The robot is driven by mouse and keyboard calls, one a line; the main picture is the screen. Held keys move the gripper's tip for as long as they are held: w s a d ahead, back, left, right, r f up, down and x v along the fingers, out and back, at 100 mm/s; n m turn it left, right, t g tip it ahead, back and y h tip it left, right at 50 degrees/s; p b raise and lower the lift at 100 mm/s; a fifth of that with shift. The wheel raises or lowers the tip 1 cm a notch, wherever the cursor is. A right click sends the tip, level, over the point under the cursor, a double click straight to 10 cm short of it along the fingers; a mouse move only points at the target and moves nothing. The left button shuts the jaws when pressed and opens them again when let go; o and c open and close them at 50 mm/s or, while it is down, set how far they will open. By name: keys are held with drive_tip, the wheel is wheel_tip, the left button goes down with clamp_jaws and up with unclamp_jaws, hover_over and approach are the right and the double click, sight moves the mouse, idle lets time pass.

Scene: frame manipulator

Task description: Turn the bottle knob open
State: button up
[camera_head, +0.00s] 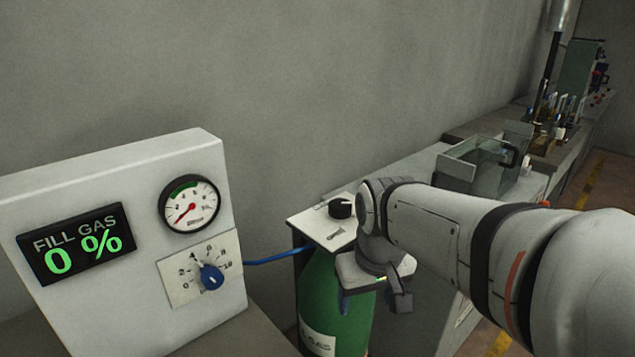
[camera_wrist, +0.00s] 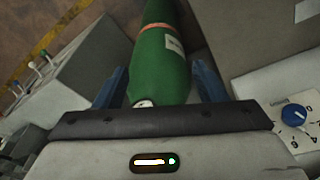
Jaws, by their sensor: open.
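The green gas bottle (camera_head: 330,300) stands upright in the head view, right of the white control box. It also shows in the wrist view (camera_wrist: 162,60), with a pale label. My gripper (camera_head: 368,292) is at the bottle's upper part and covers some of it. In the wrist view, its two blue fingers (camera_wrist: 160,78) are open, one on each side of the bottle, with gaps between. A small pale round part (camera_wrist: 145,103) shows at the bottle's near end, by the gripper body. I cannot make out the bottle's own knob; it may be hidden by the gripper.
The white box (camera_head: 120,170) carries a display reading 0 %, a gauge (camera_head: 190,204) and a blue dial (camera_head: 211,277). A blue hose (camera_head: 275,257) runs from it toward the bottle. A glass tank (camera_head: 478,162) stands on the bench.

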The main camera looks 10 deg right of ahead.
drive_tip(key=shift+o, duration=0.2)
drive_tip(key=w+r+n+g+p, duration=0.1)
drive_tip(key=w+r+n+p, duration=0.1)
drive_tip(key=w+r, duration=0.6)
drive_tip(key=w+p, duration=0.1)
drive_tip(key=w, duration=0.3)
drive_tip(key=shift+r, duration=0.25)
wheel_tip(320, 180, up, 4)
drive_tip(key=n+g+p, duration=0.1)
drive_tip(key=n+p, duration=0.2)
hover_over(341, 203)
drive_tip(key=shift+s, duration=0.35)
drive_tip(key=shift+w, duration=0.3)
drive_tip(key=shift+w+f, duration=0.1)
drive_tip(key=shift+f, duration=0.1)
wheel_tip(341, 203, down, 7)
drive_tip(key=shift+f+p, duration=0.1)
drive_tip(key=shift+p, duration=0.35)
